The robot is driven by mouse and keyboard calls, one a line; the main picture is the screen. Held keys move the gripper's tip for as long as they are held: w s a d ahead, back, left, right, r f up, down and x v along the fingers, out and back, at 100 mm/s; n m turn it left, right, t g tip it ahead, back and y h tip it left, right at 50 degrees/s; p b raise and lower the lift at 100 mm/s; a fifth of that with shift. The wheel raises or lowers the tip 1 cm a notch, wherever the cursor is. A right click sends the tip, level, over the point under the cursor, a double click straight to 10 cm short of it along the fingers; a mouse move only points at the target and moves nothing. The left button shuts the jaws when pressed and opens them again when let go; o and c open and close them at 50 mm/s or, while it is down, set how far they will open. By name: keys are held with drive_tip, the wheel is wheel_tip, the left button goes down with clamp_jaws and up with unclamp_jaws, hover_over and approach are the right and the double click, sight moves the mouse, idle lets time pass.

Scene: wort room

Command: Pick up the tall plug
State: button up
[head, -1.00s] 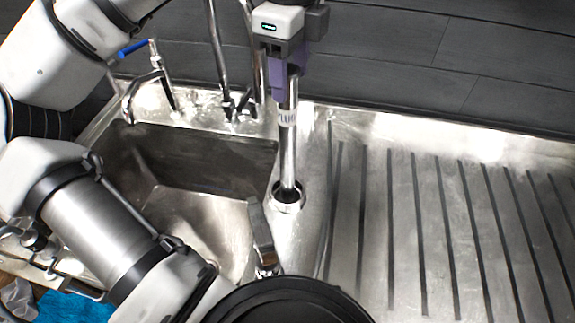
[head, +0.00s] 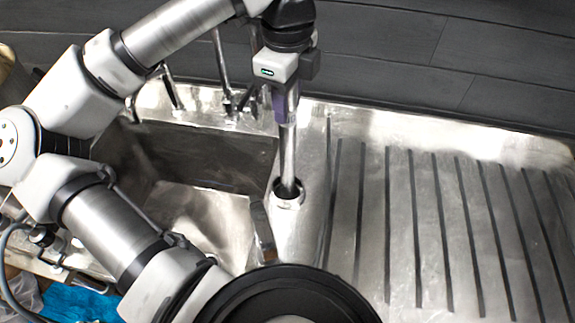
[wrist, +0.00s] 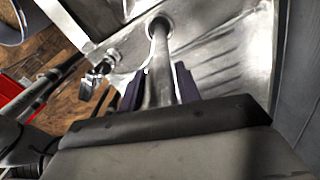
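The tall plug (head: 288,158) is a slim upright metal tube. Its lower end stands in a round hole on the sink's ledge, between basin and drainboard. My gripper (head: 286,112) is at the upper part of the tube, pointing down, with its purple fingers around it. In the wrist view the tube (wrist: 160,80) runs between the two fingers of my gripper (wrist: 159,88), close to both, with a narrow gap seen on the left side. The fingers look open. The tube's top end is hidden by my gripper.
The sink basin (head: 190,215) lies left of the plug, with taps (head: 232,98) behind it. A ribbed drainboard (head: 430,230) lies clear to the right. A grey lever-like fitting (head: 262,228) stands at the basin's front right. A dark tiled wall (head: 430,60) is behind.

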clamp_jaws()
drive_tip(key=shift+r, duration=0.15)
